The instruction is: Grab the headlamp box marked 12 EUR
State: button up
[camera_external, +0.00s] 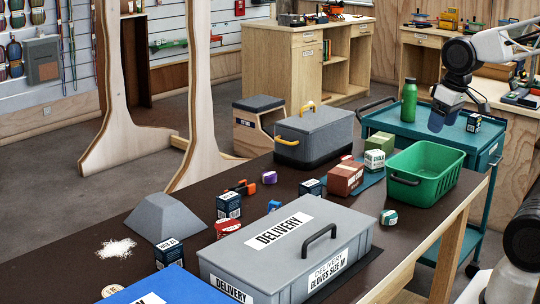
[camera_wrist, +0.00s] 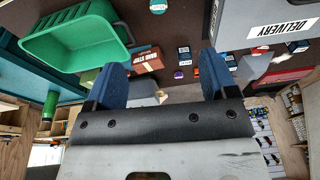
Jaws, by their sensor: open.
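Small dark boxes also show far off in the wrist view (camera_wrist: 184,53). My gripper (camera_external: 443,118) is open and empty, raised near the cart; its blue fingers stand apart in the wrist view (camera_wrist: 162,75).
A grey delivery case (camera_external: 345,240) takes up the table's front. A green bin (camera_external: 448,178) stands at the right end. A green bottle (camera_external: 409,100) is on the cart.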

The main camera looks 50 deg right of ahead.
jog(key=w+a+f+m+g+y, duration=0.15)
jog(key=w+a+m+y, duration=0.25)
jog(key=w+a, duration=0.85)
jog(key=m+g+y, duration=0.2)
jog(key=m+y, duration=0.5)
jog(key=m, duration=0.1)
send_near(173, 242)
jog(key=s+d+r, duration=0.8)
jog(key=d+r, duration=0.1)
jog(key=d, duration=0.1)
jog(key=w+a+f+m, duration=0.1)
jog(key=w+a+f, duration=0.1)
jog(key=a+f, duration=0.2)
jog(key=w+a+f+m+y, duration=0.1)
jog(key=w+a+f+m, duration=0.1)
jog(key=a+f, duration=0.1)
jog(key=w+a+f+m+t+y, duration=0.1)
jog(key=w+a+f+m, duration=0.1)
jog(key=w+a+f, duration=0.1)
jog(key=shift+f+x, duration=0.3)
jog(key=shift+x, duration=1.1)
jog(key=shift+w+a+f+m, duration=0.15)
jog(key=shift+a+f+m, duration=0.1)
jog(key=shift+f+m, duration=0.2)
jog(key=shift+a, duration=0.1)
jog(key=shift+x, duration=1.2)
jog(key=shift+a, duration=0.1)
jog(key=shift+x, duration=2.55)
